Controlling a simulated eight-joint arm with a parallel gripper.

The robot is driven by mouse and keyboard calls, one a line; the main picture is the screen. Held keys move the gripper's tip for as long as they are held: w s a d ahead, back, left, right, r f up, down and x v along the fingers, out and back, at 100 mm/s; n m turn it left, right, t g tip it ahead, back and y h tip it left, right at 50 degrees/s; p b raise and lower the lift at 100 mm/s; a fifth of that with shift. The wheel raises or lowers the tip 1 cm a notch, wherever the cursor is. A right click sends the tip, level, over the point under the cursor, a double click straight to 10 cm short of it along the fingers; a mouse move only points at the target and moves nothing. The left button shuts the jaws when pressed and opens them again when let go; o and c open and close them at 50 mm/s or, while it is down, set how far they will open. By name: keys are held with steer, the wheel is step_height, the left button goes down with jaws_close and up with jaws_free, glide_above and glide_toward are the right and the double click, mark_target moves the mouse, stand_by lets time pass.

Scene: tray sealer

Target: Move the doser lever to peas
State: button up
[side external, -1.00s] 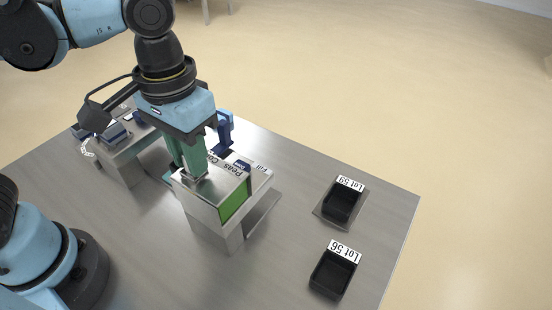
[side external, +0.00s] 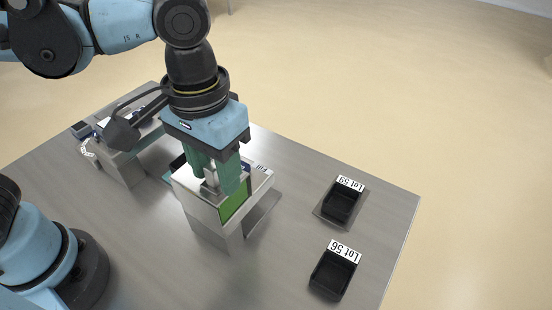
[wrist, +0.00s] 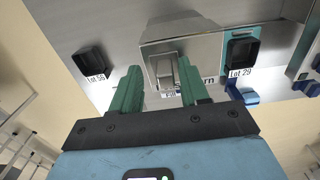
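The doser (side external: 205,212) is a grey metal box with a green front window, in the middle of the table in the side view. Its lever (side external: 210,184) is a metal handle on top, and it also shows in the wrist view (wrist: 165,72). My gripper (side external: 216,184) is over the doser top, its green fingers apart, one on each side of the lever. In the wrist view my gripper (wrist: 160,85) shows a gap left of the lever; the right finger is close to it, contact unclear. "Fill" and part of "Corn" are readable; the Peas label is hidden.
Black trays marked Lot 59 (side external: 341,206) and Lot 56 (side external: 332,275) stand on the right of the table (side external: 285,240). A Lot 29 tray (wrist: 240,50) shows in the wrist view. Another grey machine (side external: 122,165) stands at the back left. Table between doser and trays is clear.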

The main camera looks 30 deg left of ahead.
mark_target(214, 168)
step_height(214, 168, up, 12)
stand_by(0.8)
steer(key=w+a+f+t, duration=0.2)
steer(key=a+f+t, duration=0.1)
steer(key=a+f, duration=0.4)
steer(key=w+a+f+t, duration=0.3)
steer(key=a+f, duration=0.4)
steer(key=a, duration=0.5)
steer(key=shift+w+f+t, duration=0.3)
steer(key=shift+w+t, duration=0.05)
steer(key=shift+t, duration=0.25)
